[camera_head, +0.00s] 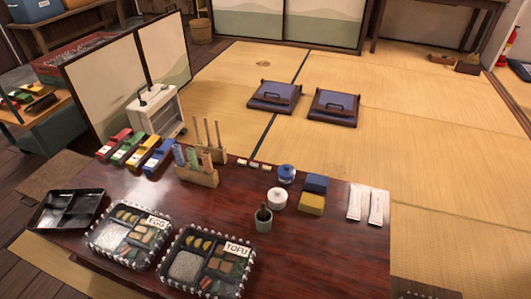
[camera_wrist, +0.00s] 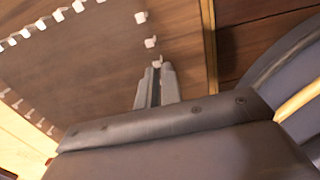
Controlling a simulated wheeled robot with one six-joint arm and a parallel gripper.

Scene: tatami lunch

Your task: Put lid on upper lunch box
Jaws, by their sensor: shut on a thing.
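In the wrist view my gripper (camera_wrist: 156,78) is shut at the edge of a thin, see-through sheet with white tabs around its border, seemingly the lid (camera_wrist: 85,50). Brown wood shows through it. My gripper and this lid are not in the head view. On the dark red table in the head view stand two filled lunch boxes with white-beaded rims: one marked EGG (camera_head: 127,236) and one marked TOFU (camera_head: 205,264). I cannot tell whether either is covered. An empty black compartment box (camera_head: 69,211) stands at their left.
The table (camera_head: 330,245) is clear at its front right. Floor cushions (camera_head: 334,107) lie beyond.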

